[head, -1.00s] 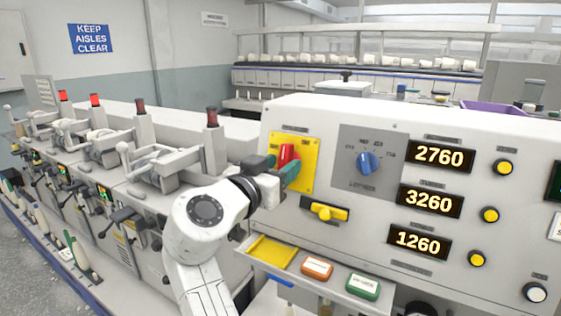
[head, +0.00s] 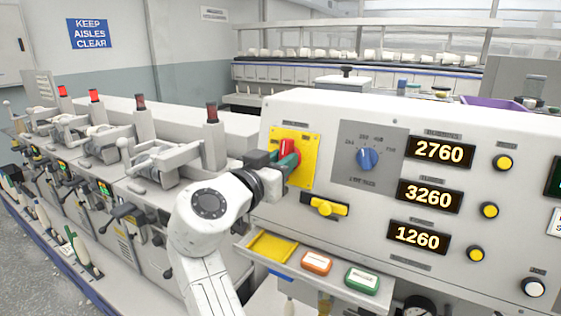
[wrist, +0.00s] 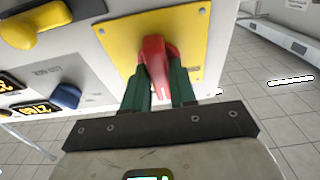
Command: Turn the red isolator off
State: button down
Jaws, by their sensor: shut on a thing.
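The red isolator handle (head: 287,150) sits on a yellow plate (head: 309,150) on the left part of the grey panel front. It also shows in the wrist view (wrist: 153,58), where it stands roughly in line with the fingers. My gripper (head: 288,163) reaches in from the left. In the wrist view its two green fingers (wrist: 160,88) are on either side of the red handle, shut on it. The fingers hide part of the handle and plate in the head view. The labels on the plate are too small to read.
A blue rotary knob (head: 367,159) is right of the yellow plate, and a yellow handle (head: 325,208) is below it. Lit displays (head: 440,151) and yellow buttons (head: 489,210) are further right. A shelf (head: 320,277) with a yellow tray and orange and green blocks juts out below.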

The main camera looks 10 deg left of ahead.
jog(key=shift+n, duration=0.4)
jog(key=n+y+p, duration=0.1)
jog(key=n, duration=0.1)
jog(key=n+p, duration=0.1)
jog(key=n, duration=0.2)
jog(key=shift+d+r+y, duration=0.1)
jog(key=shift+r+y, duration=0.05)
jog(key=shift+y, duration=0.25)
jog(key=n+y+p, duration=0.1)
jog(key=n+p, duration=0.3)
jog(key=n, duration=0.1)
jog(key=shift+r+n+y, duration=0.15)
jog(key=shift+n+y, duration=0.15)
jog(key=shift+y, duration=0.1)
jog(key=n+p, duration=0.3)
jog(key=n, duration=0.1)
jog(key=shift+g+y+p, duration=0.3)
jog(key=shift+g+p, duration=0.1)
jog(key=shift+n+g+y+p, duration=0.35)
jog(key=shift+n+p, duration=0.35)
jog(key=shift+n, duration=1.6)
jog(key=c, duration=1)
grip_release()
